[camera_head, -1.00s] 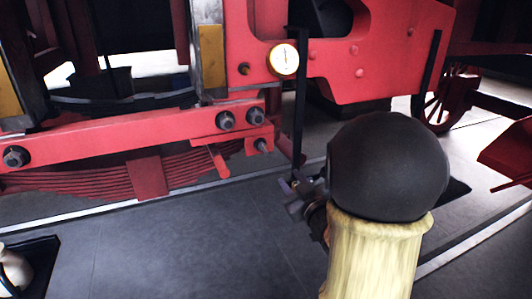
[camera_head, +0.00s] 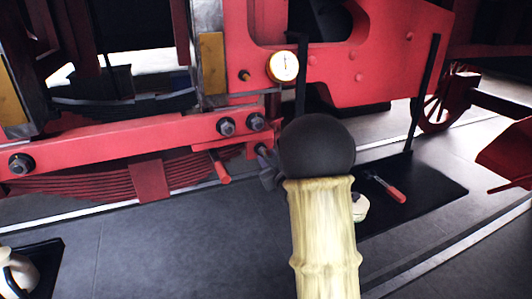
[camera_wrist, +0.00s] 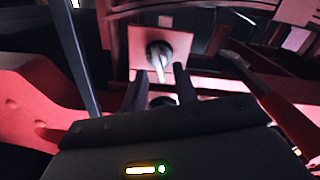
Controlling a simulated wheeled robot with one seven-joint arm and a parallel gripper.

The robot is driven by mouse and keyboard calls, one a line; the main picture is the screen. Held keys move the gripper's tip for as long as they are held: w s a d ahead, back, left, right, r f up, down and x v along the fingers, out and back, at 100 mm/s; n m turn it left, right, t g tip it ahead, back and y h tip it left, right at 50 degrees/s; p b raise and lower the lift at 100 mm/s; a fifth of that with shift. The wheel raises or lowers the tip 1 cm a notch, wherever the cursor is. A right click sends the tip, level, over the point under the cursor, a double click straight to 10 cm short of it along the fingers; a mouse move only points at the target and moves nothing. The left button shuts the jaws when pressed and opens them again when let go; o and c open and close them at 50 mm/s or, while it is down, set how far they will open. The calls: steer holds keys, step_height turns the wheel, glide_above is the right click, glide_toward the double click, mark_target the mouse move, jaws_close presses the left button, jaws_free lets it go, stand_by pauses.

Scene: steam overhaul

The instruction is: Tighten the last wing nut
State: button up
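In the wrist view a grey metal fastener (camera_wrist: 158,56), with one part sticking out towards me, sits on a square pinkish plate (camera_wrist: 137,50). It looks like the wing nut, but its wings are not clear. My gripper (camera_wrist: 160,82) is in front of it, with its two dark fingers apart and empty. The fastener stands ahead of the gap between them, and I cannot tell whether they touch it. In the head view my gripper (camera_head: 267,167) is mostly hidden behind my dark round arm joint, close to the lower red frame (camera_head: 120,145).
Dark hex bolts (camera_head: 227,126) sit on the red frame, with a red rod (camera_head: 219,167) sticking out below. At right a dark mat (camera_head: 430,195) holds a red-handled tool (camera_head: 388,190) and a cream item (camera_head: 360,207).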

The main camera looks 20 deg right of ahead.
steer(key=shift+w, duration=1.1)
steer(key=shift+c, duration=0.2)
jaws_close()
